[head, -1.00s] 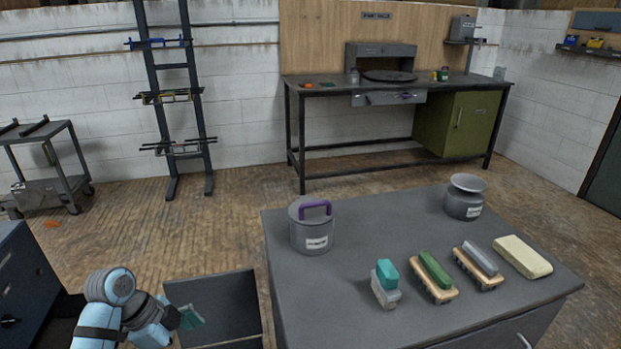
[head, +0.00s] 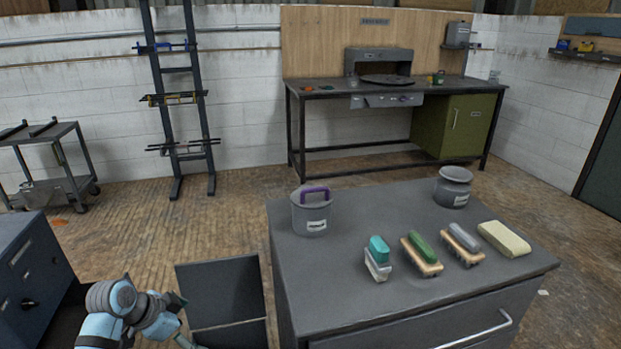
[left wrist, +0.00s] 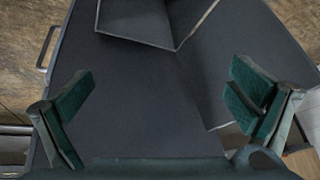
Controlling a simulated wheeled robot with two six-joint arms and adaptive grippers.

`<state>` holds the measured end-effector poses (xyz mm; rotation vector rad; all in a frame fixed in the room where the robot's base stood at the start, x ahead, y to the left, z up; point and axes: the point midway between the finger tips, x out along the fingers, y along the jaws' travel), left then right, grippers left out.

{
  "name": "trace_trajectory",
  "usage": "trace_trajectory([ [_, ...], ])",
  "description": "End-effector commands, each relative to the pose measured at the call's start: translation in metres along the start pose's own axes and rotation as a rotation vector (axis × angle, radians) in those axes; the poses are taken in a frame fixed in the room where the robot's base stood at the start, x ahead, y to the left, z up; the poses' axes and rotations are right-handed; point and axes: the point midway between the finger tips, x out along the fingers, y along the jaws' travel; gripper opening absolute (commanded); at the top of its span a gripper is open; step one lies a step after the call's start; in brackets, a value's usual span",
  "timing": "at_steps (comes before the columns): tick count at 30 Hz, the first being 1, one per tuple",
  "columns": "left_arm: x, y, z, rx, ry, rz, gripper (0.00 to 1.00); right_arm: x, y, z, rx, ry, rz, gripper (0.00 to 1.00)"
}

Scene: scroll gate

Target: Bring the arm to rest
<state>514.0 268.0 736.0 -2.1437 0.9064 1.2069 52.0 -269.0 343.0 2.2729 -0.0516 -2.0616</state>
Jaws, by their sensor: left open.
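My left arm (head: 120,312) comes in at the bottom left of the head view, low between the blue cabinet and the grey worktop. Its gripper is mostly cut off at the bottom edge there. In the left wrist view my left gripper (left wrist: 160,88) has its two green-padded fingers spread wide, with nothing between them. A dark flat surface (left wrist: 120,115) lies beyond the fingers. My right arm and gripper are not in view.
An open dark bin or drawer (head: 225,290) stands just right of my left arm. The grey worktop (head: 330,265) carries a lidded pot (head: 312,215), several brushes (head: 421,253) and a jar (head: 453,190). A blue cabinet (head: 30,280) stands left. Floor behind is clear.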

Motion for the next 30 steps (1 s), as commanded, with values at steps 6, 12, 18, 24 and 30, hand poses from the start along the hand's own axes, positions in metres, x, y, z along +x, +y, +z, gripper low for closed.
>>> trace_trajectory([
  [6,0.046,-0.041,0.037,-0.386,0.029,-0.236,1.00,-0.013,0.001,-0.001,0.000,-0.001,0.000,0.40],
  [12,0.105,0.002,0.142,-0.691,-0.009,-0.421,1.00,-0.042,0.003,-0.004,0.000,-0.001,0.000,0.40],
  [18,0.127,0.167,0.272,-0.793,-0.156,-0.411,1.00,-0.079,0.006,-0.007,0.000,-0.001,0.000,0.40],
  [24,0.094,0.328,0.355,-0.802,-0.381,-0.265,1.00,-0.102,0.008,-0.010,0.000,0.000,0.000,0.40],
  [30,0.071,0.382,0.379,-0.818,-0.453,-0.215,1.00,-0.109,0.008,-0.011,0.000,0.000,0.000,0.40],
])
